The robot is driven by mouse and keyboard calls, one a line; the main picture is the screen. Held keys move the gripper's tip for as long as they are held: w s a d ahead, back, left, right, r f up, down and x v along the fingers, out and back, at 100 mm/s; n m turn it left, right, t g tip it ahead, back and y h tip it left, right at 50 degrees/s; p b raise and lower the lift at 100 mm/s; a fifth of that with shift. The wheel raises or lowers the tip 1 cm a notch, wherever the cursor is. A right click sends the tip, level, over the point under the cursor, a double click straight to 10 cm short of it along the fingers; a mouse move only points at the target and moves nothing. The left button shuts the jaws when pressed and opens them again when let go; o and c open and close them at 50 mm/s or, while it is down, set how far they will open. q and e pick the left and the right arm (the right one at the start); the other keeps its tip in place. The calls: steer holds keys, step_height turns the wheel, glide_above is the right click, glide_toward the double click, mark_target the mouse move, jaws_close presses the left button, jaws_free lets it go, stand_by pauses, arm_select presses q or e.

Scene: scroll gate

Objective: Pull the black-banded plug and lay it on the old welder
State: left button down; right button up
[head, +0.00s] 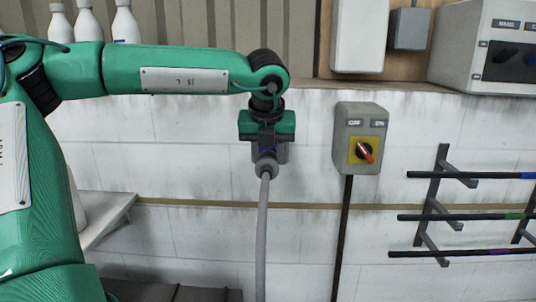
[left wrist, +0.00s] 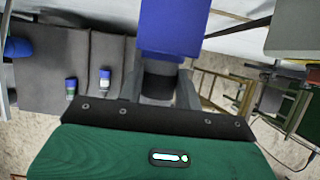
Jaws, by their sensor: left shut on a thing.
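My left gripper (head: 267,143) is in front of the white wall, fingers pointing down, shut on a grey plug (head: 264,168). A grey cable (head: 262,235) hangs straight down from the plug. A trace of blue shows between the fingers; I cannot make out a black band in the head view. In the left wrist view a dark part (left wrist: 158,84) sits between the fingers, with a blue block (left wrist: 172,28) beyond it. Whether the plug is still seated in a socket is hidden by the gripper. I cannot tell which thing is the old welder. My right gripper is not in view.
A grey switch box (head: 361,135) with a red-tipped knob is on the wall right of the gripper. A grey cabinet with dark knobs (head: 487,40) stands at upper right. Rods with coloured bands (head: 455,217) lie on a rack. White bottles (head: 90,25) stand at upper left.

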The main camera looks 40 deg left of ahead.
mark_target(267, 158)
arm_select(q)
steer(key=shift+s+d, duration=0.1)
steer(key=shift+s+d+r, duration=0.1)
steer(key=shift+s, duration=0.05)
steer(key=shift+s+d+b, duration=0.15)
steer(key=shift+b, duration=0.2)
steer(key=shift+s+d+b, duration=0.4)
steer(key=shift+s, duration=0.1)
steer(key=shift+s+d+b, duration=0.35)
steer(key=shift+s+b, duration=0.05)
steer(key=shift+s, duration=0.05)
steer(key=shift+s+d+b, duration=0.4)
steer(key=shift+s+d, duration=0.05)
steer(key=shift+s, duration=0.05)
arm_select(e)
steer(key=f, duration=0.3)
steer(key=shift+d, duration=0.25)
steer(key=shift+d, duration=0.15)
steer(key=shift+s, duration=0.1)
